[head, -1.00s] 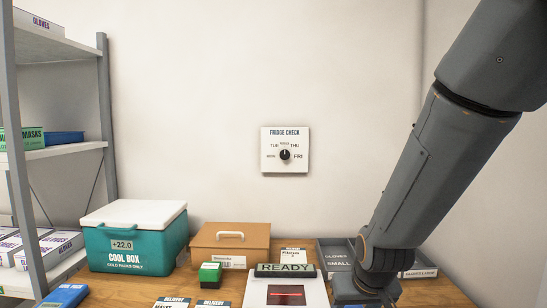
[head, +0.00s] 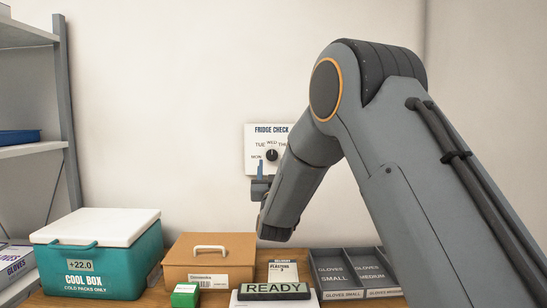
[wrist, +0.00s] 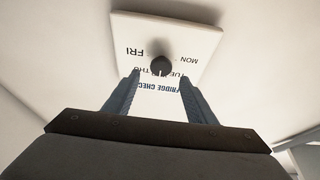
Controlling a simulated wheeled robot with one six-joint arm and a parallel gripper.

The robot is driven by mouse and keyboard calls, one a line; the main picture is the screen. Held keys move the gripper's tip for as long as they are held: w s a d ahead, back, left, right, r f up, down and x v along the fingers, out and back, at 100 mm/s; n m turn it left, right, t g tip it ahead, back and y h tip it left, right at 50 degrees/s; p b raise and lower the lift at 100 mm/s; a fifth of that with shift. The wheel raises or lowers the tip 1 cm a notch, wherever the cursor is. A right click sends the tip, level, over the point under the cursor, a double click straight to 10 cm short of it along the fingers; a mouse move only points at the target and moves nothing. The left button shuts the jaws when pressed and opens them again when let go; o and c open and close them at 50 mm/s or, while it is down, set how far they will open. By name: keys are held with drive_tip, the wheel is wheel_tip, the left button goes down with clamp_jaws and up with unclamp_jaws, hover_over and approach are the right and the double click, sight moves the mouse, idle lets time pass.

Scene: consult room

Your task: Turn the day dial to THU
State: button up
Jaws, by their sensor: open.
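The day dial is a black round knob (head: 271,155) on a white FRIDGE CHECK panel (head: 251,140) on the wall. In the wrist view the panel is upside down, and the knob (wrist: 161,65) carries a white mark that points towards the middle of the day arc, where WED sits. My gripper (head: 261,168) is in front of the panel's lower left in the head view. In the wrist view its open fingers (wrist: 160,75) lie either side of the knob's near edge, with nothing held. I cannot tell whether they touch it. My arm hides FRI and part of THU in the head view.
Below on the wooden bench stand a teal cool box (head: 125,268), an orange-brown box (head: 240,267), a small green box (head: 185,294), a READY sign (head: 275,291) and grey glove trays (head: 350,272). A shelf unit (head: 68,110) is at left. The wall around the panel is clear.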

sight(272, 155)
drive_tip(key=p+x, duration=0.2)
drive_tip(key=x, duration=0.4)
drive_tip(key=shift+w+a, duration=0.1)
drive_tip(key=shift+a, duration=0.05)
drive_tip(key=c, duration=1)
